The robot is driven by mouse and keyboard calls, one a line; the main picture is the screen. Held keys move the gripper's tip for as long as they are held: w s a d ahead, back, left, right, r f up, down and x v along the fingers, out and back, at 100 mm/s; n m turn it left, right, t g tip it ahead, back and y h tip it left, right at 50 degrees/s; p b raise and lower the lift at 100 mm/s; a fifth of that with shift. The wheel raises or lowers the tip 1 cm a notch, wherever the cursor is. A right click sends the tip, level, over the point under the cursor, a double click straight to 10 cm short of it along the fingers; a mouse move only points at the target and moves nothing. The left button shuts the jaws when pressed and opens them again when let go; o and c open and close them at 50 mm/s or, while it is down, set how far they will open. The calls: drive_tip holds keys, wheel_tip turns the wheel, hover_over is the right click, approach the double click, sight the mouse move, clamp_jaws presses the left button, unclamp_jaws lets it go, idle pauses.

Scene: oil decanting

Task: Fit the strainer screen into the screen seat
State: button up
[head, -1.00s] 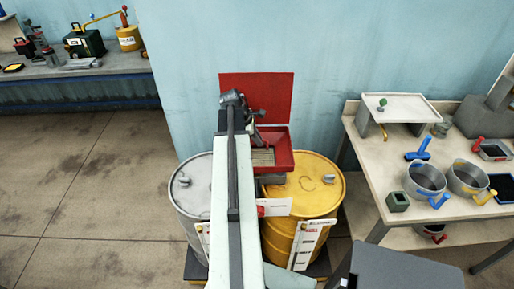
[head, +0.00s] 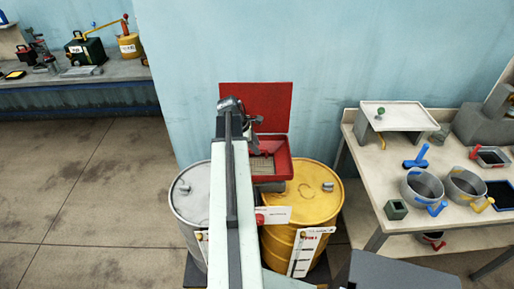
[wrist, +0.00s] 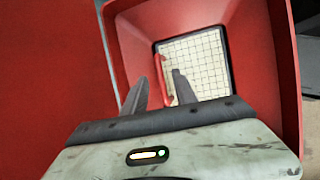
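The strainer screen (wrist: 198,62) is a pale gridded panel low inside the red funnel box (wrist: 245,25), seen in the wrist view. A red bar (wrist: 164,75), perhaps its handle, stands along its left side. The head view also shows the screen (head: 262,165) in the box (head: 285,170). The seat is hidden beneath it, and I cannot tell whether the screen is fully seated. My gripper (wrist: 158,78) is over the box with its fingers apart, near the red bar. I see no grip on it. In the head view my arm partly covers the gripper.
The box's red lid (head: 275,100) stands upright behind it. A grey drum (head: 188,190) and a yellow drum (head: 310,205) stand below. A table (head: 370,150) at right holds pots (head: 422,187) and a small stand (head: 400,115). Floor at left is clear.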

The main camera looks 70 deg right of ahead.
drive_tip(key=p+v, duration=0.8)
drive_tip(key=v, duration=0.2)
drive_tip(key=shift+r, duration=0.15)
drive_tip(key=shift+w, duration=0.1)
drive_tip(key=w+a+f+m+t+y, duration=0.1)
drive_tip(key=w+a+f+m+t, duration=0.15)
drive_tip(key=w+a, duration=2.35)
drive_tip(key=w+a+y, duration=0.1)
drive_tip(key=w+a, duration=0.1)
drive_tip(key=a, duration=1.4)
drive_tip(key=w+a+m+y, duration=0.1)
drive_tip(key=a, duration=1.6)
drive_tip(key=shift+w+a+t+y, duration=0.3)
drive_tip(key=shift+w+a+t, duration=0.05)
drive_tip(key=shift+t, duration=0.1)
